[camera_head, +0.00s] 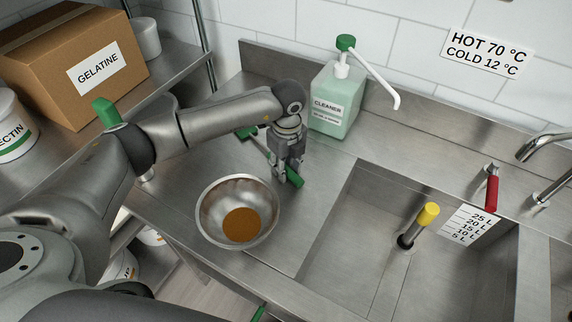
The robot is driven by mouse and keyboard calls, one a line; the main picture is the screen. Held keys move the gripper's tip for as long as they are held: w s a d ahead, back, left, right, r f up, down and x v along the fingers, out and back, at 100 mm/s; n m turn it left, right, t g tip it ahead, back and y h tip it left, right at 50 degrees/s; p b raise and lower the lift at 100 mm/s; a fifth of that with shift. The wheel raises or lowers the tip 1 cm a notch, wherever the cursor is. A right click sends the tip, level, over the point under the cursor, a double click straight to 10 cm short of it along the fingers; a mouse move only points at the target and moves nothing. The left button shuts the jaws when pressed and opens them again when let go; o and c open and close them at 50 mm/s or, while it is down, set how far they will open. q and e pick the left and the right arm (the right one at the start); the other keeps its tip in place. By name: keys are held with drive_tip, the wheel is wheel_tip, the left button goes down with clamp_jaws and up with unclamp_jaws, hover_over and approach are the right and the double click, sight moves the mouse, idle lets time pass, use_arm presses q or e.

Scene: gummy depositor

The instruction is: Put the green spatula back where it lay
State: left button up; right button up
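The green spatula (294,179) is in the middle of the head view, on or just above the steel counter, between the bowl and the cleaner bottle. The stretch between is partly hidden. My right gripper is not in view.
A steel bowl (208,228) with an orange-brown content stands just left of the gripper. A cleaner pump bottle (332,100) stands behind. The sink (345,235), with a yellow-topped standpipe (427,215), is at right. A gelatine box (60,50) sits on the left shelf.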

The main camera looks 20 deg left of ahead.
use_arm(q)
drive_tip(key=shift+o, duration=0.6)
drive_tip(key=shift+r, duration=0.25)
drive_tip(key=shift+w+r, duration=0.1)
drive_tip(key=shift+r, duration=0.25)
wheel_tip(320, 180, up, 11)
drive_tip(key=b, duration=0.3)
drive_tip(key=shift+d, duration=0.15)
drive_tip(key=shift+r, duration=0.1)
